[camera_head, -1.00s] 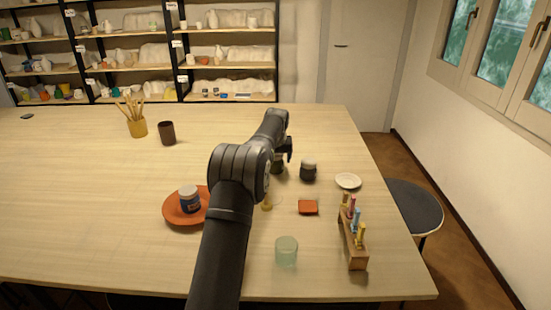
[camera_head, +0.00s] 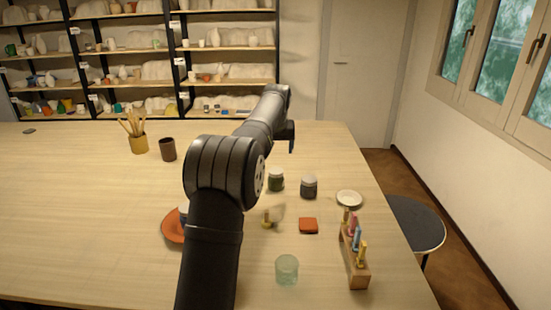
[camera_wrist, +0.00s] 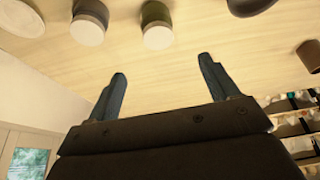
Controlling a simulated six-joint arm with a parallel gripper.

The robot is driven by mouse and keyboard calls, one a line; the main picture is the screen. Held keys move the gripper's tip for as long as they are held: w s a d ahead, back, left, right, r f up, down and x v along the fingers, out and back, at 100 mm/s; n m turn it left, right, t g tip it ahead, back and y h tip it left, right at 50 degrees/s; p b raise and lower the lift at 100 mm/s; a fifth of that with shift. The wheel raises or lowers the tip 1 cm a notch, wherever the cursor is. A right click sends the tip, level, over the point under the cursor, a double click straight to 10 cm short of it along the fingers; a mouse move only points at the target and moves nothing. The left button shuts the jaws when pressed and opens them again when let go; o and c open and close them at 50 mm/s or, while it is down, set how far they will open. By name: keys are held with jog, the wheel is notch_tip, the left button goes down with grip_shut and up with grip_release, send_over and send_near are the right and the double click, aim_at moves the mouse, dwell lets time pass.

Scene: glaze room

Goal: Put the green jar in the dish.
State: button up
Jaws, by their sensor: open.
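The green jar (camera_head: 276,181), with a pale lid, stands upright on the table next to a dark jar (camera_head: 309,187). A small white dish (camera_head: 349,198) lies to the right of both jars and looks empty. My gripper (camera_head: 290,142) is beyond the jars in the head view, raised above the table. In the wrist view my gripper (camera_wrist: 163,80) has its fingers wide apart with nothing between them. The green jar (camera_wrist: 156,22), the dark jar (camera_wrist: 91,18) and the white dish (camera_wrist: 20,17) show along the top there, apart from the fingers.
An orange plate (camera_head: 171,228) at left is mostly hidden by my arm. A red-orange block (camera_head: 308,226), a glass (camera_head: 287,270) and a wooden rack (camera_head: 354,265) with coloured vials stand in front. A brown cup (camera_head: 168,149) and brush pot (camera_head: 138,143) are back left.

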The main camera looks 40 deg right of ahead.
jog(key=shift+o, duration=0.4)
jog(key=shift+v, duration=0.75)
